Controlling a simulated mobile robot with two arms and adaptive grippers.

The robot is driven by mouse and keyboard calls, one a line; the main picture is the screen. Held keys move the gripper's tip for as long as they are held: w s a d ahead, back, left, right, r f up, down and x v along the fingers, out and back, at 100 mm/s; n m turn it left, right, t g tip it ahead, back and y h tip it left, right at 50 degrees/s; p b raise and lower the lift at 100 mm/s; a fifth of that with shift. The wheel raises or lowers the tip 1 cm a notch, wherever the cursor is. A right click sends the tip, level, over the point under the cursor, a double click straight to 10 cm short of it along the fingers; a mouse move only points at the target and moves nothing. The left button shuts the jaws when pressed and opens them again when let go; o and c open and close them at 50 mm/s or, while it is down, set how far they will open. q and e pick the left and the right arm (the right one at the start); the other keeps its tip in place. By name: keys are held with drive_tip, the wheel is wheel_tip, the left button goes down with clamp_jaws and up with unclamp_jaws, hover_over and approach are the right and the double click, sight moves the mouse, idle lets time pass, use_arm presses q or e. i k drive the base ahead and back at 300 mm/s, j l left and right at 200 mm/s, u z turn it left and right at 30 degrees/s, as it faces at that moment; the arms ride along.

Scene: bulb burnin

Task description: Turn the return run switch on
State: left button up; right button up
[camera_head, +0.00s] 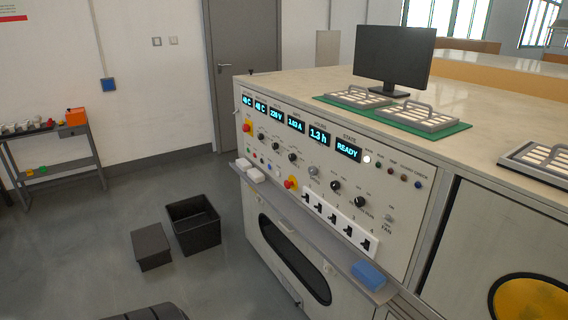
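The control panel (325,190) is the light front face of a large bench and faces me at an angle. A row of black rocker switches (340,224) on a white strip runs along its lower right. Black knobs, small buttons and red-and-yellow knobs (290,183) are spread over the panel. A small toggle (389,218) sits above the FAN label at the right. The labels are too small to tell which one is the return run switch, or how it is set. Neither of my grippers is in view.
Lit displays (348,150) run along the panel top, one reading READY. A narrow ledge below holds a blue block (369,275) and white items (255,174). A black bin (193,225) and a dark box (151,246) stand on the floor left of the bench. The floor between is clear.

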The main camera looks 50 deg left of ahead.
sight(360, 201)
drive_tip(key=u, duration=1.5)
